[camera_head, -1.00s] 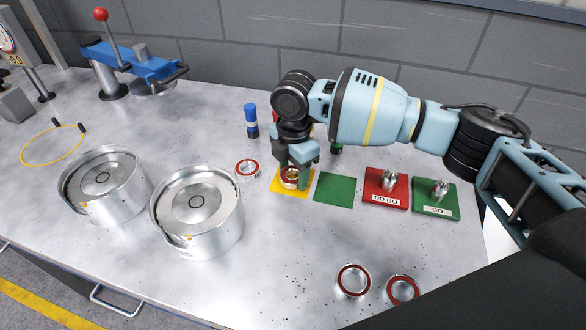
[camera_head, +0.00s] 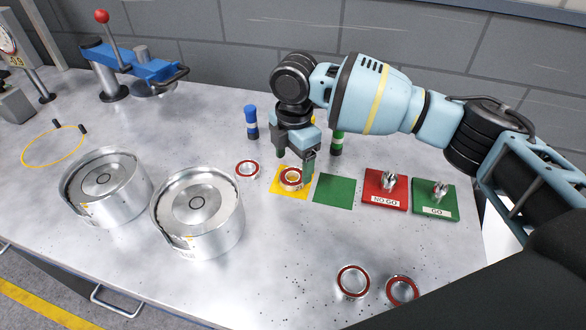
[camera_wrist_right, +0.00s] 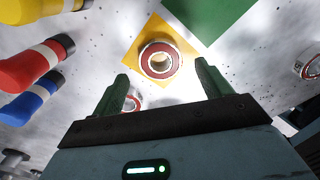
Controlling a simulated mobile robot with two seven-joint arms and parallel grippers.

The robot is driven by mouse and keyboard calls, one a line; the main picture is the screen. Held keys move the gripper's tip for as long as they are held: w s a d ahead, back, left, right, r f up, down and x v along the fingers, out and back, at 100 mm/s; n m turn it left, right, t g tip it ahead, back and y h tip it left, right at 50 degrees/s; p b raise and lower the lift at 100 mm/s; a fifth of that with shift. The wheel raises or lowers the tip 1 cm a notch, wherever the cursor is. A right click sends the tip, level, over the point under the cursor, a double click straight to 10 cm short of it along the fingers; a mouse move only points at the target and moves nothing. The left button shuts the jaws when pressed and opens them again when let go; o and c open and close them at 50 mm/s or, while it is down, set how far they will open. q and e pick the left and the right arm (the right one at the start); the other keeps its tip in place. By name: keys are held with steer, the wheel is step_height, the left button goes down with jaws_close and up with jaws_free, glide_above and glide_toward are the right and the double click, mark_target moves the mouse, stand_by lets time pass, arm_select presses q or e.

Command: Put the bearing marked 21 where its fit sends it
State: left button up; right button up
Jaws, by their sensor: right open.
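A red-ringed bearing (camera_head: 291,178) lies flat on the yellow square (camera_head: 278,188); it also shows in the right wrist view (camera_wrist_right: 174,66). My right gripper (camera_head: 295,160) is open and empty just above this bearing, its green fingers apart from it. Other similar bearings lie on the bench: one left of the yellow square (camera_head: 247,169) and two near the front edge, (camera_head: 353,281) and (camera_head: 402,290). No number can be read on any bearing. A green square (camera_head: 334,190) beside the yellow one is empty. My left gripper is out of view.
A red NO GO block (camera_head: 375,201) and a green GO block (camera_head: 425,208), each with a metal plug, stand at right. Two metal drums (camera_head: 213,240) and (camera_head: 122,207) stand at left. Bottles (camera_head: 251,122) stand behind the squares.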

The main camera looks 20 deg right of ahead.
step_height(320, 180, up, 8)
steer(key=shift+r, duration=0.2)
stand_by(0.3)
